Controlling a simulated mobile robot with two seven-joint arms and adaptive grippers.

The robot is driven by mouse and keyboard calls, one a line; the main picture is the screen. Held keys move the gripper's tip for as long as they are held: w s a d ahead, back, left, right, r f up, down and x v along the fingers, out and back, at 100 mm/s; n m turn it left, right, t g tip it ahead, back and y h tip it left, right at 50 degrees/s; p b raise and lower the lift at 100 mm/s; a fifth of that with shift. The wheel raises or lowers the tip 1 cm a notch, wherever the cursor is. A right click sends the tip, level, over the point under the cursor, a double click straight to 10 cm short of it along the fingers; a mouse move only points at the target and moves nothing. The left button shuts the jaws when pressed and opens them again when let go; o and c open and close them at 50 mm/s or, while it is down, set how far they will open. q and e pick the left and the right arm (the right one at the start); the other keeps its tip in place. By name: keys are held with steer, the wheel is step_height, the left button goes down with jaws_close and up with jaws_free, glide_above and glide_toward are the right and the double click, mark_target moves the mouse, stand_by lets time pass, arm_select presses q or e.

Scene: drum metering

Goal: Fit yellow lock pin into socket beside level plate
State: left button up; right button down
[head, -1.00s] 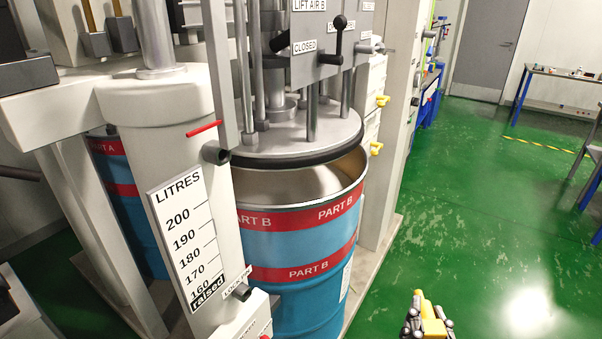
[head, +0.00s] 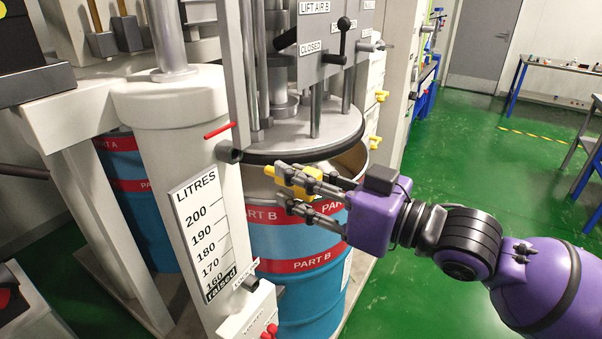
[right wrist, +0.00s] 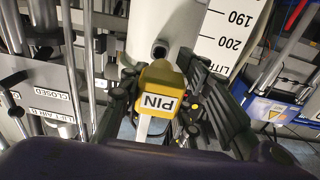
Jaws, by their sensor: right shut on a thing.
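The yellow lock pin (head: 296,181) is gripped in my right gripper (head: 302,194), which is shut on it in front of the blue drum's upper part. In the right wrist view the pin's yellow head (right wrist: 162,90), marked PIN, sits between the fingers. The white level plate (head: 205,230) marked LITRES is on the pale column, left of the gripper. A dark-mouthed socket (head: 229,152) juts from the column above the plate, up and left of the pin and apart from it. A second socket (head: 250,284) is low beside the plate's "raised" mark. My left gripper is out of view.
The Part B drum (head: 290,240) stands behind the gripper, under a grey round follower plate (head: 300,137). A red lever (head: 218,130) sticks out above the upper socket. A panel with black handles (head: 325,50) is above. Green floor (head: 450,180) is clear at right.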

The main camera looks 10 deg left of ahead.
mark_target(272, 167)
steer(key=shift+w+d+r, duration=0.15)
steer(key=shift+w+r, duration=0.05)
steer(key=shift+r, duration=0.2)
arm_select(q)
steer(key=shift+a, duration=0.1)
arm_select(e)
steer(key=shift+r, duration=0.1)
steer(key=shift+p+x, duration=0.45)
steer(key=shift+x, duration=2.3)
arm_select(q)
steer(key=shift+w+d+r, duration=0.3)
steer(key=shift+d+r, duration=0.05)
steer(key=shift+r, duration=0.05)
arm_select(e)
steer(key=shift+s, duration=0.15)
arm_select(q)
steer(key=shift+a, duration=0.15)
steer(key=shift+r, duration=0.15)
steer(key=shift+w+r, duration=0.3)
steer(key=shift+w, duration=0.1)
